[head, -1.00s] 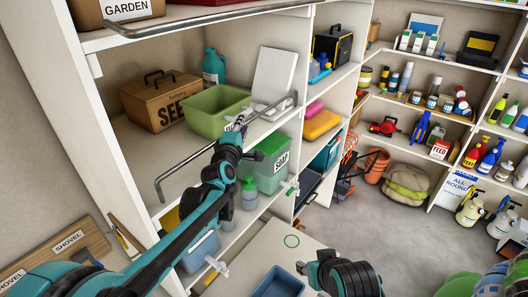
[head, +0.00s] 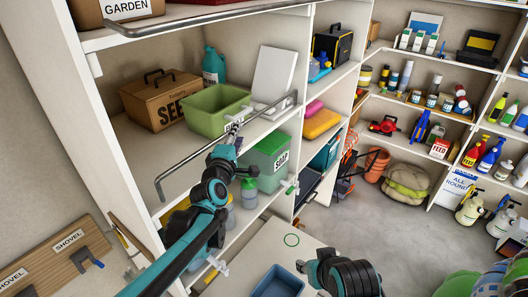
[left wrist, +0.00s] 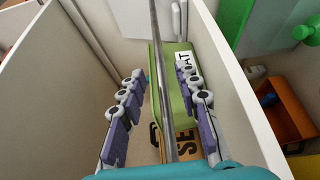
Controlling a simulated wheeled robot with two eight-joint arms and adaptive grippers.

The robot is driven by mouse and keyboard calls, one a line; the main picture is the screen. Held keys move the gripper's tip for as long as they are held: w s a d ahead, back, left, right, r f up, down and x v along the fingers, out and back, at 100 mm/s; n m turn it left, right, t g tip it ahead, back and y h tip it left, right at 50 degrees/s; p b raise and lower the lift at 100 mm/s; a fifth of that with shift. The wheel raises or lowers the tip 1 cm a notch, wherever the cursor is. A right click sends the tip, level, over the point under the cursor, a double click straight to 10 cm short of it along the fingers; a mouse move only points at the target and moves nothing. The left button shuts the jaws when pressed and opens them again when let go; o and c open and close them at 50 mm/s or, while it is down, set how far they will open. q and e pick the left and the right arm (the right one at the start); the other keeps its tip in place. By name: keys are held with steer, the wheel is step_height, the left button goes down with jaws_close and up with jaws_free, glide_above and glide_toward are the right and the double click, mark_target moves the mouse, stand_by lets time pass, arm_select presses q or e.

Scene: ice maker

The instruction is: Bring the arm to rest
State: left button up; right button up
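My left arm (head: 205,205) reaches from the bottom left toward the shelf unit. Its gripper (head: 234,130) is near the metal rail at the front of the middle shelf, before the green bin (head: 213,110). In the left wrist view, the two fingers of the left gripper (left wrist: 160,108) stand wide apart. The rail (left wrist: 163,70) runs between them, and I see neither finger clamped on it. The green bin (left wrist: 170,85) lies beyond the fingers.
A cardboard seed box (head: 160,100) and a white upright panel (head: 274,78) stand on the middle shelf. A green soap bin (head: 268,160) is below. A blue tray (head: 278,283) is at the bottom. Grey floor (head: 365,225) is open at the right.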

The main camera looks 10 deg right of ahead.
arm_select(q)
steer(key=shift+s, duration=0.2)
steer(key=s+a+f+m+g+y, duration=0.25)
steer(key=s+a+f+m, duration=0.35)
steer(key=s, duration=0.5)
steer(key=s+a+f+m+g+y, duration=0.1)
steer(key=s+a+f+m+g, duration=0.3)
steer(key=s+a+f, duration=0.45)
steer(key=s+a+f+m+g+y, duration=0.25)
steer(key=s+a+f+m, duration=0.2)
steer(key=s, duration=0.85)
step_height(320, 180, down, 29)
steer(key=b, duration=2.9)
steer(key=shift+w+a+g+h+b, duration=0.2)
steer(key=shift+a+g+h+b, duration=0.1)
steer(key=shift+a+b, duration=0.1)
steer(key=shift+r+m, duration=0.1)
steer(key=shift+m, duration=0.15)
